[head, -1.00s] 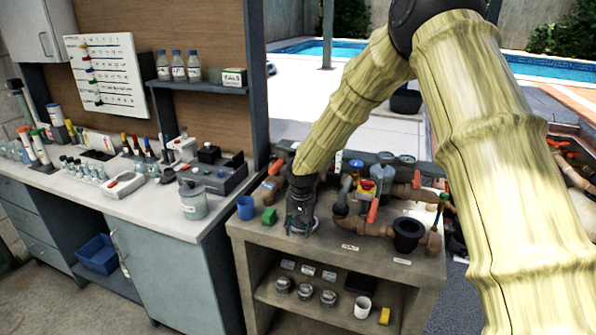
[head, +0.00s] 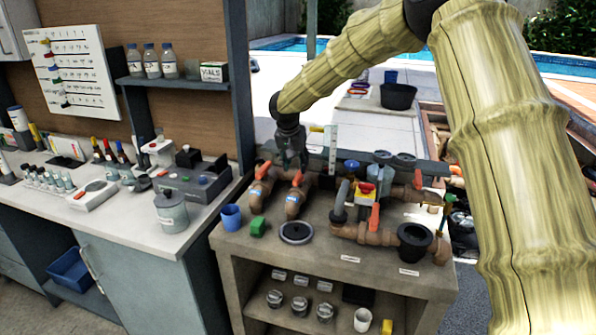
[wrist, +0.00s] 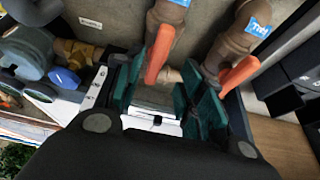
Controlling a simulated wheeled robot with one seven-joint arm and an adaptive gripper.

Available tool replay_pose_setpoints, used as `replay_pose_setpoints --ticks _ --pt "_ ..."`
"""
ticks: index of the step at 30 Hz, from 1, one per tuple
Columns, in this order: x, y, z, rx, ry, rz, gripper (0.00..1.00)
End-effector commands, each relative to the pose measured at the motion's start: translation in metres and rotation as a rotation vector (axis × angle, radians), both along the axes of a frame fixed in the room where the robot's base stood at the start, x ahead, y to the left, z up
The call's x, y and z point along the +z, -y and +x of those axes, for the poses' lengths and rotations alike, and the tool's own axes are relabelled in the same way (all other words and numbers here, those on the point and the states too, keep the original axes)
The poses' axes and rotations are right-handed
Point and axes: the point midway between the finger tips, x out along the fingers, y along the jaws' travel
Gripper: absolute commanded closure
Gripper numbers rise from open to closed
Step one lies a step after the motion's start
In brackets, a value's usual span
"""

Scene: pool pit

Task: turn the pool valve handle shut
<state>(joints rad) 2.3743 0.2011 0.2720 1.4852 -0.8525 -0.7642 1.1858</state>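Two brown pipe valves with orange handles stand at the left back of the bench in the head view: a left handle (head: 263,170) and a right handle (head: 297,178). Each pipe has a blue tag, too small to read for sure. My gripper (head: 292,160) hangs just above and behind them. In the wrist view, its teal-padded fingers (wrist: 165,98) are apart, with nothing clasped. One orange handle (wrist: 158,52) points toward the gap, near the left finger. The other handle (wrist: 238,75) lies outside the right finger. I cannot tell whether a finger touches either.
More pipework with an orange handle (head: 374,216), a red-and-yellow switch (head: 366,188) and a black cup (head: 414,240) stands to the right. A dark post (head: 240,90) stands left.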

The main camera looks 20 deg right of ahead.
Motion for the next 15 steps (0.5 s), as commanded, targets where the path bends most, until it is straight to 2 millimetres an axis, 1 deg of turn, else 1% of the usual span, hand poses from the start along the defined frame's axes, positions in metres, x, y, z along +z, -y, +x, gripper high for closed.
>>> replay_pose_setpoints --ticks 3,7,12,15 --pt "-0.015 0.005 0.005 -0.002 -0.003 0.002 0.61" --pt "-0.029 0.009 0.009 -0.003 -0.002 0.001 0.61" --pt "-0.042 0.013 0.014 -0.003 -0.001 0.001 0.61" --pt "-0.047 0.014 0.015 -0.004 0.000 0.001 0.61"
